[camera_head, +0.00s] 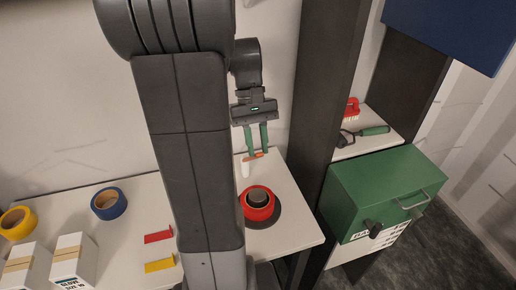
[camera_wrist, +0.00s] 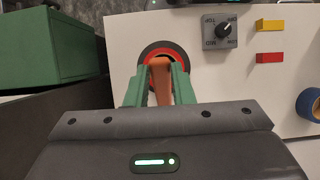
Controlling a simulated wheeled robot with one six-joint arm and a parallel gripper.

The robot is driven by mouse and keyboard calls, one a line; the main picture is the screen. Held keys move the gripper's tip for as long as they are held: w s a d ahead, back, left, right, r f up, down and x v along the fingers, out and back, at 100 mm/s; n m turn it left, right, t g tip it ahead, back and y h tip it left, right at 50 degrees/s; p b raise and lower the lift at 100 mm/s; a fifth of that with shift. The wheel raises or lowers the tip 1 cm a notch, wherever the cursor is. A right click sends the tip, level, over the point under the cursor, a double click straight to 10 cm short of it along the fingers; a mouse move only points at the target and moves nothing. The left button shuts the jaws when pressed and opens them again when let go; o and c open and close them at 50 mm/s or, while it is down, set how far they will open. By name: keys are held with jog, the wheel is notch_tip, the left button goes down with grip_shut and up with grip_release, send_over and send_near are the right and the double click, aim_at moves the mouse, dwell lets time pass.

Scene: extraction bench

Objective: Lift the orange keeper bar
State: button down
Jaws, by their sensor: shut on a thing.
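The orange keeper bar (camera_head: 252,157) is between the green fingers of my gripper (camera_head: 256,150) in the head view. It also shows in the wrist view (camera_wrist: 160,82), pinched between the two fingers (camera_wrist: 161,72). My gripper is shut on it and points down. In the head view the bar appears above a round red fitting (camera_head: 247,213) with a dark centre on the white bench. In the wrist view the red fitting (camera_wrist: 179,50) lies behind the bar and fingers, partly hidden. I cannot tell the exact gap between bar and fitting.
A grey selector knob panel (camera_wrist: 220,31) sits beside the fitting. Red (camera_head: 158,236) and yellow (camera_head: 159,265) blocks, tape rolls (camera_head: 109,203) and white boxes (camera_head: 74,260) are to the left. A dark upright (camera_head: 325,90) and green cabinet (camera_head: 375,190) stand right.

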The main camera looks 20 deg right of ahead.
jog(key=shift+w+a+r+g, duration=0.1)
jog(key=shift+w+r+g, duration=0.4)
jog(key=shift+w, duration=0.35)
jog(key=shift+w+d+r+g, duration=0.1)
jog(key=shift+w+r+g, duration=0.35)
jog(key=shift+w, duration=0.4)
jog(key=shift+w+a+r+g, duration=0.1)
jog(key=shift+w+r+g, duration=0.4)
jog(key=shift+w, duration=0.35)
jog(key=shift+f, duration=0.1)
jog(key=c, duration=1.2)
grip_release()
jog(key=shift+c, duration=0.2)
